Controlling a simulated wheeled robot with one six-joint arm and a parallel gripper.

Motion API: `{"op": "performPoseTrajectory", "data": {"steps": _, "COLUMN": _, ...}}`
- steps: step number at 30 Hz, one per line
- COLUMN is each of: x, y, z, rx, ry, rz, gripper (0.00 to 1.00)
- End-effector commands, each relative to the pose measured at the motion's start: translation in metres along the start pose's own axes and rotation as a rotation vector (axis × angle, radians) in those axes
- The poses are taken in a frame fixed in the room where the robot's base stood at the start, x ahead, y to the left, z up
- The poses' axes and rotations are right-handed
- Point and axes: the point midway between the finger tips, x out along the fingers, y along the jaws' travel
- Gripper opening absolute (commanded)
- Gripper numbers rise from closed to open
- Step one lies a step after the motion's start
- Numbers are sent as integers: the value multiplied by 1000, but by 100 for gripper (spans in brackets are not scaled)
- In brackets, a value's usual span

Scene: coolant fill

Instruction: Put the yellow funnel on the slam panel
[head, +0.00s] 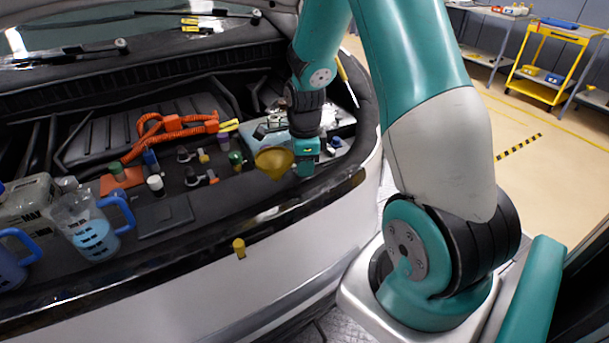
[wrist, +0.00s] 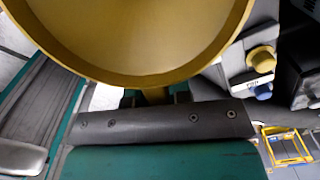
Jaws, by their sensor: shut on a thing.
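The yellow funnel (head: 273,162) is in my gripper (head: 303,160), in the air above the front right part of the engine bay. In the wrist view the funnel's wide round bowl (wrist: 150,35) fills the top. A narrow yellow part of it runs down between my fingers (wrist: 155,97), which are shut on it. The dark slam panel (head: 140,250) runs along the front edge of the bay, below and left of the funnel. The funnel looks clear of the panel, but the exact gap is hard to tell.
A clear jug of blue liquid (head: 92,232) stands at the front left beside a pale container (head: 28,200). Several coloured caps and an orange cable (head: 165,130) lie behind the panel. A small yellow cylinder (head: 239,247) shows at the car's front. A yellow cart (head: 548,65) stands far right.

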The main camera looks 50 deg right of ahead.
Motion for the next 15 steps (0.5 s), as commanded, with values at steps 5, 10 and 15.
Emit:
{"op": "performPoseTrajectory", "data": {"steps": 5, "x": 27, "y": 1, "z": 0, "rx": 0, "ry": 1, "rz": 4, "gripper": 4}}
{"op": "performPoseTrajectory", "data": {"steps": 10, "x": 36, "y": 0, "z": 0, "rx": 0, "ry": 0, "rz": 0, "gripper": 4}}
{"op": "performPoseTrajectory", "data": {"steps": 15, "x": 35, "y": 0, "z": 0, "rx": 0, "ry": 0, "rz": 0, "gripper": 4}}
